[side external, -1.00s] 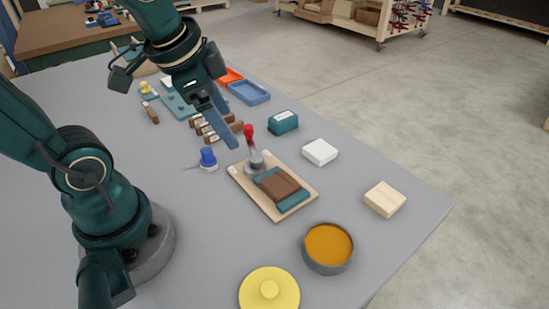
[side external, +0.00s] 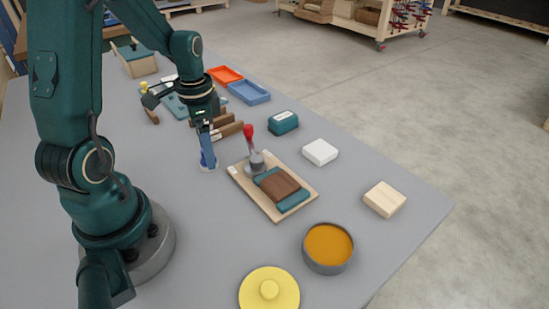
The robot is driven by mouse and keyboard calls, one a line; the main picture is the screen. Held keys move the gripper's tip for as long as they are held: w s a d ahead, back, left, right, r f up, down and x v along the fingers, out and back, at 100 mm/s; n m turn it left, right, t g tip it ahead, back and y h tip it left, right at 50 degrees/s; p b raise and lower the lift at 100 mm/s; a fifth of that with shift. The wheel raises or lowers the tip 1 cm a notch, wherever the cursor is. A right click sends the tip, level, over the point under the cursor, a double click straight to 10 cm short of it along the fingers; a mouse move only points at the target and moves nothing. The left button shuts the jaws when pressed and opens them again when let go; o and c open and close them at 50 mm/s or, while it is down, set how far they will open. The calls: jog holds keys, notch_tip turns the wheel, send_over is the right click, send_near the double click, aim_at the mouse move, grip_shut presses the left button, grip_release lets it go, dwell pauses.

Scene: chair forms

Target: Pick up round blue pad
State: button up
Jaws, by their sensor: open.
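The round blue pad (side external: 209,166), a small blue knob-like piece with a pale round base, sits on the grey table to the left of the wooden board. My gripper (side external: 207,152) points down right over it, with the fingers at its upper part. The fingers hide much of the pad. The gripper is open; I cannot tell whether a finger touches the pad.
The wooden board (side external: 248,188) with a red-handled clamp (side external: 250,145) and a brown-and-teal block (side external: 282,188) is close on the right. Brown-handled pieces (side external: 229,130) lie just behind. A bowl of orange contents (side external: 328,245) and a yellow lid (side external: 269,291) stand in front.

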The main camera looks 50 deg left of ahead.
jog(key=shift+f, duration=0.6)
grip_shut()
notch_tip(320, 180, up, 10)
jog(key=shift+r, duration=0.1)
dwell(0.4)
